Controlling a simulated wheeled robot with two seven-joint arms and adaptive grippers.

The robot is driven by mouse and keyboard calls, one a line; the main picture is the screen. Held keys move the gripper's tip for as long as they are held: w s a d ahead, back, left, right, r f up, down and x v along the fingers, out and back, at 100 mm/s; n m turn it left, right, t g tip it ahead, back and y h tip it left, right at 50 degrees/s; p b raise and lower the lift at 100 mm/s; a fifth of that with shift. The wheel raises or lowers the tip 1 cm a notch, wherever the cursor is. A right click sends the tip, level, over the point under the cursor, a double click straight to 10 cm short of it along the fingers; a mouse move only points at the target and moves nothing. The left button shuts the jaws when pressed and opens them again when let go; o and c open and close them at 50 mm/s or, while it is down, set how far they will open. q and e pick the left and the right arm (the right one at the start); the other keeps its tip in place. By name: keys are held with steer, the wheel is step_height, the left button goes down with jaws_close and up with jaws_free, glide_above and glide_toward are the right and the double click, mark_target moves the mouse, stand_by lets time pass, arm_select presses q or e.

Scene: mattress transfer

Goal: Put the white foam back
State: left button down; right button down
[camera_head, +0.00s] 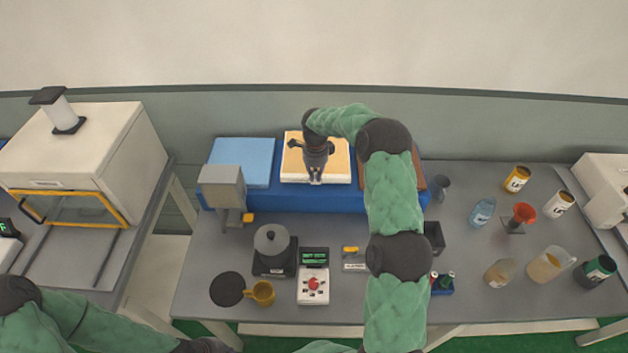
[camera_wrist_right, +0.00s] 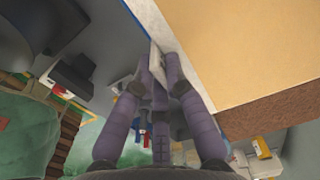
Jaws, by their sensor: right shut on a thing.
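A white foam slab with a tan-yellow top (camera_head: 335,160) lies in the middle place on a long blue base (camera_head: 275,205) in the head view. In the right wrist view, the slab's white edge (camera_wrist_right: 176,38) and broad tan face (camera_wrist_right: 240,50) fill the upper right. My right gripper (camera_head: 316,179) is over the slab's front edge, its fingers shut on it. The fingers (camera_wrist_right: 165,60) reach the white edge in the wrist view. My arm hides part of the slab. My left arm shows at the lower left; its gripper is not in view.
A light blue slab (camera_head: 243,162) lies left of the white one, a brown slab (camera_head: 418,172) right, partly behind my arm. A grey device (camera_head: 222,185), scale with kettle (camera_head: 271,243) and meter (camera_head: 314,275) stand in front. Bottles and beakers (camera_head: 545,265) crowd the right.

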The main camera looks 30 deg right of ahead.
mark_target(314, 184)
steer(key=shift+w+a+f, duration=0.2)
steer(key=shift+f, duration=0.35)
step_height(314, 184, down, 3)
steer(key=shift+w+d+r+p, duration=0.1)
steer(key=shift+r+p, duration=0.1)
steer(key=shift+p, duration=0.1)
steer(key=shift+f, duration=0.2)
steer(key=c, duration=1.3)
jaws_free()
steer(key=shift+r, duration=0.2)
